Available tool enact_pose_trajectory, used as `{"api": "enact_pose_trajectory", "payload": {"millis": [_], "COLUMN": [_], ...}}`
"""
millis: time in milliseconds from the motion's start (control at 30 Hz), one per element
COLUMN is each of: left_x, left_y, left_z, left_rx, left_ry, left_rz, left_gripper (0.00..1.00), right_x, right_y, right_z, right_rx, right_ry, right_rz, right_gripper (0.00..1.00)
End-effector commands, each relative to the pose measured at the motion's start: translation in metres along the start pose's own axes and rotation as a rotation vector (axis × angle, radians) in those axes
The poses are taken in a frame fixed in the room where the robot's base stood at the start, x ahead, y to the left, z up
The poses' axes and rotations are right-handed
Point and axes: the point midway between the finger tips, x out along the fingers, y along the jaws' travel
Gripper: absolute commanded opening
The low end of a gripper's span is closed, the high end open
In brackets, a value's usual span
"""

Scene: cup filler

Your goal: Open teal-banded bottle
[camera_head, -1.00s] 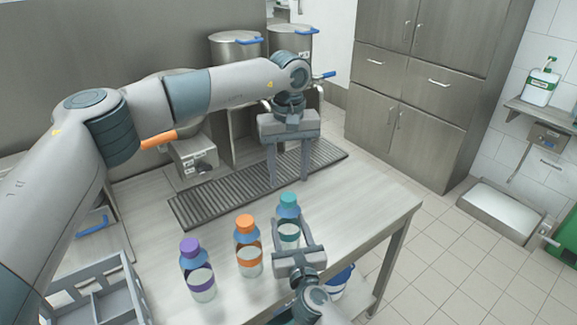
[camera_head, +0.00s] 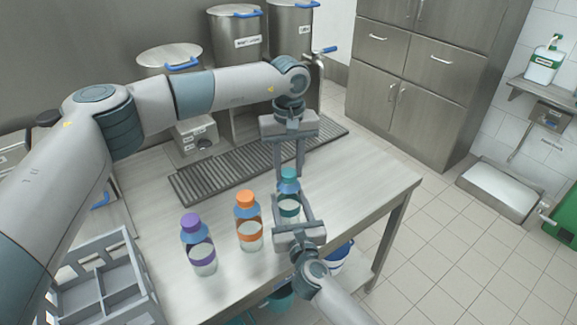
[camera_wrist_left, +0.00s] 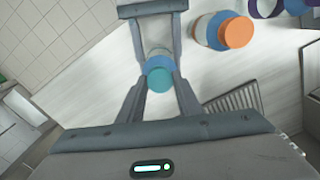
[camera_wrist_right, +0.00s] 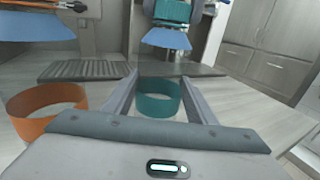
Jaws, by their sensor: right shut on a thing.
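The teal-banded bottle (camera_head: 289,208) stands upright on the metal table, with a teal cap (camera_head: 288,174) on top. My right gripper (camera_head: 291,212) is shut on its body, and the teal band (camera_wrist_right: 158,98) shows between the fingers in the right wrist view. My left gripper (camera_head: 289,170) points down from above with a finger on each side of the cap. In the left wrist view the teal cap (camera_wrist_left: 160,79) lies between the fingertips. The fingers are at or very near the cap's sides; I cannot tell whether they press on it.
An orange-capped bottle (camera_head: 248,222) and a purple-capped bottle (camera_head: 198,245) stand to the left. A grey divided crate (camera_head: 135,262) is at the lower left. A drip grate (camera_head: 215,180) and steel urns (camera_head: 236,40) lie behind. The table's right side is clear.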

Motion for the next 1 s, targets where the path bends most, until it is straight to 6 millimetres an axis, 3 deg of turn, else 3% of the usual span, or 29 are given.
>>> {"api": "enact_pose_trajectory", "payload": {"millis": [33,100,433,1000], "left_x": [-0.0001,-0.0002,-0.0003,-0.0012], "left_y": [0.0001,0.0,0.0001,0.0002], "left_z": [0.0,0.0,0.0,0.0], "left_rx": [0.0,0.0,-0.091,-0.925], "left_ry": [0.0,0.0,0.0,0.0], "left_rz": [0.0,0.0,0.0,0.002], "left_gripper": [0.15,0.04,0.04,0.04], "right_x": [-0.0001,-0.0001,-0.0001,-0.0001], "right_y": [-0.0001,-0.0001,-0.0002,0.0], "right_z": [-0.0003,-0.0003,-0.0003,-0.0004], "right_rx": [0.0,0.0,0.0,0.0], "right_ry": [0.001,0.001,0.001,0.001], "right_rz": [0.0,0.0,0.0,0.0], "right_gripper": [0.0,0.0,0.0,0.0]}}
